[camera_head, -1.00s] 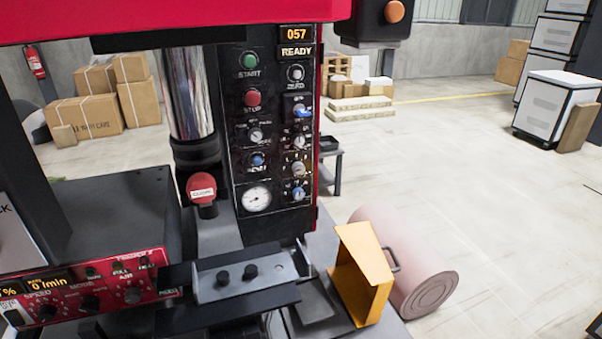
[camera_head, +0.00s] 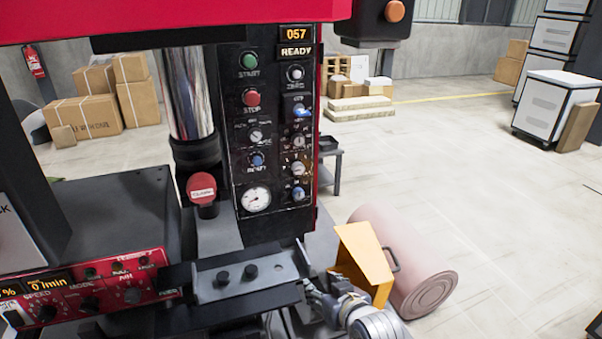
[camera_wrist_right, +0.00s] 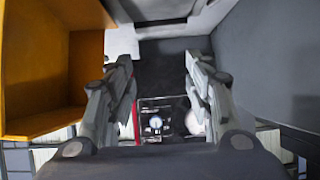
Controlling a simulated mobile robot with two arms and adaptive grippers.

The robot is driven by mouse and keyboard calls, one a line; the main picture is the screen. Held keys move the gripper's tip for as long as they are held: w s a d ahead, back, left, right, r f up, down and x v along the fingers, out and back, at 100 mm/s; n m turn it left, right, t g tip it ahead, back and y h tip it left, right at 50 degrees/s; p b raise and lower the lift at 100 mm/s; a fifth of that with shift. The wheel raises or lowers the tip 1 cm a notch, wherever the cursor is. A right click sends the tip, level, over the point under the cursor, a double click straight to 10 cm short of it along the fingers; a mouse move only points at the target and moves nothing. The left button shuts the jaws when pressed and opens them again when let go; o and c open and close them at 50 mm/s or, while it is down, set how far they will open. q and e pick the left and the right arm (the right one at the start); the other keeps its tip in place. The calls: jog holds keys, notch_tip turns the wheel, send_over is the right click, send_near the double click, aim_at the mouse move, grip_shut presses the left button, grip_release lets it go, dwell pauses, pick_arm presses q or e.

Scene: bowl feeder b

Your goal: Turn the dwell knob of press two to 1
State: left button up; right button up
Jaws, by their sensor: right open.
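The press has a black control panel (camera_head: 277,180) with a READY display (camera_head: 296,51), push buttons and several small knobs. The right column holds a blue knob (camera_head: 301,111), two pale knobs (camera_head: 298,141) (camera_head: 298,168) and a lower blue knob (camera_head: 298,193). The labels are too small to tell which is the dwell knob. My right gripper (camera_head: 314,291) is low in front of the press, below the panel and apart from it. My left gripper is not in view.
A yellow bin (camera_head: 364,256) stands close beside my right gripper. A grey clamp plate (camera_head: 245,277) sits to its left. A red control box (camera_head: 95,285) is at the lower left, and a pink roll (camera_head: 425,275) lies on the right.

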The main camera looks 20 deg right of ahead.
aim_at(299, 169)
jog(key=w+d+r+m+t, duration=0.2)
jog(key=w+r+t, duration=0.4)
jog(key=w+r, duration=1)
jog(key=shift+h, duration=0.4)
jog(key=w, duration=0.2)
jog(key=w+r+p, duration=0.1)
jog(key=w, duration=0.2)
jog(key=w+p, duration=0.1)
jog(key=w, duration=0.2)
jog(key=shift+a+r, duration=0.1)
jog(key=shift+r, duration=0.15)
jog(key=c, duration=1.1)
